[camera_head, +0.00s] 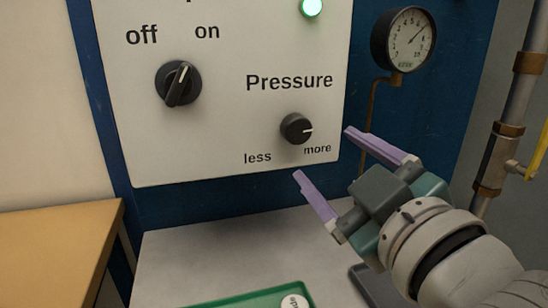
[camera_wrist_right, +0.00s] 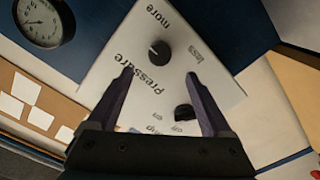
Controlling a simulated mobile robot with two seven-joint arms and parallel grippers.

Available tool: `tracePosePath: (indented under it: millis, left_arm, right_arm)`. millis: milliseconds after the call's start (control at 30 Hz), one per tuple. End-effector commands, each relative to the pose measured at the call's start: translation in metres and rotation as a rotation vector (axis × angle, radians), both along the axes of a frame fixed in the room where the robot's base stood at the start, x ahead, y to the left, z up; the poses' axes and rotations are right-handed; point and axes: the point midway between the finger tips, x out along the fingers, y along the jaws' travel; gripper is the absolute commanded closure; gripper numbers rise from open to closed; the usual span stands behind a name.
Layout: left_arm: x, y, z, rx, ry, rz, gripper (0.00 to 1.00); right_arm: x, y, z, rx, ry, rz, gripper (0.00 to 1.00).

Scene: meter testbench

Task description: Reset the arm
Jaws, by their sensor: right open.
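My right gripper (camera_head: 322,161) is open and empty in front of the lower right of the white control panel (camera_head: 215,125). Its two purple fingers are spread apart, and the pressure knob (camera_head: 297,128) shows just beyond them, apart from the fingertips. The knob's white mark points right, toward "more". In the right wrist view the fingers (camera_wrist_right: 163,85) frame the panel, with the pressure knob (camera_wrist_right: 160,51) between and beyond them. The off/on switch (camera_head: 179,84) is at the panel's left, its handle leaning slightly right of upright. My left gripper is not in view.
A lit green lamp (camera_head: 311,8) is at the panel's top. A round gauge (camera_head: 404,40) hangs on the blue wall at right, near pipes (camera_head: 505,130). A green tray (camera_head: 255,298) lies on the grey bench (camera_head: 200,250). A wooden surface (camera_head: 55,235) is at left.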

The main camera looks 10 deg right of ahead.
Motion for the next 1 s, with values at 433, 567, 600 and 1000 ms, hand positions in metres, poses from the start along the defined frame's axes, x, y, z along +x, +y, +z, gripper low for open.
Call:
tracePosePath:
  millis: [433, 567, 600, 1000]
  left_arm:
    - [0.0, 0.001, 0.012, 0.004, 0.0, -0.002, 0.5]
    - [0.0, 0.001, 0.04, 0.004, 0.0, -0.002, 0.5]
    - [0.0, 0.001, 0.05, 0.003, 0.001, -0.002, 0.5]
    - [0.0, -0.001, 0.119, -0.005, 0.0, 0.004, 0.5]
  right_arm:
    - [-0.008, -0.008, -0.001, 0.035, 0.076, -0.024, 0.16]
    - [-0.035, -0.025, -0.012, 0.141, 0.311, -0.093, 0.16]
    - [-0.049, -0.03, -0.017, 0.182, 0.407, -0.119, 0.16]
    - [-0.235, -0.03, -0.021, 0.412, 1.254, -0.319, 0.16]
